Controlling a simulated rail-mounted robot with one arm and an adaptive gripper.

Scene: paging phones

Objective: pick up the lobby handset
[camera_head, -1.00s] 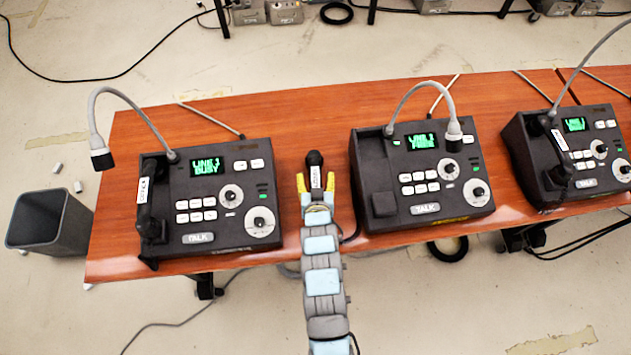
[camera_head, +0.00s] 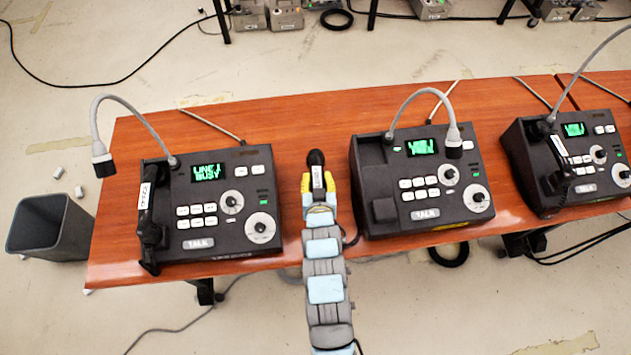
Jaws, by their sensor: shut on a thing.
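My gripper (camera_head: 318,188) has yellow fingertips and is shut on a black handset (camera_head: 316,160) with a white label, between the left and middle phones. The label's text is too small to read. The middle paging phone (camera_head: 425,213) has an empty cradle (camera_head: 378,180) on its left side and a green lit screen. The left paging phone (camera_head: 215,220) shows "LINE 1 BUSY" and has its black handset (camera_head: 148,215) in its cradle. The right paging phone (camera_head: 590,160) also has its handset (camera_head: 558,165) in place. Much of the held handset is hidden by my gripper.
The phones stand on a reddish-brown wooden table (camera_head: 285,110) with bent grey gooseneck microphones above them. A dark bin (camera_head: 48,228) stands on the floor at the left. The table is clear behind the held handset. Cables lie on the floor.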

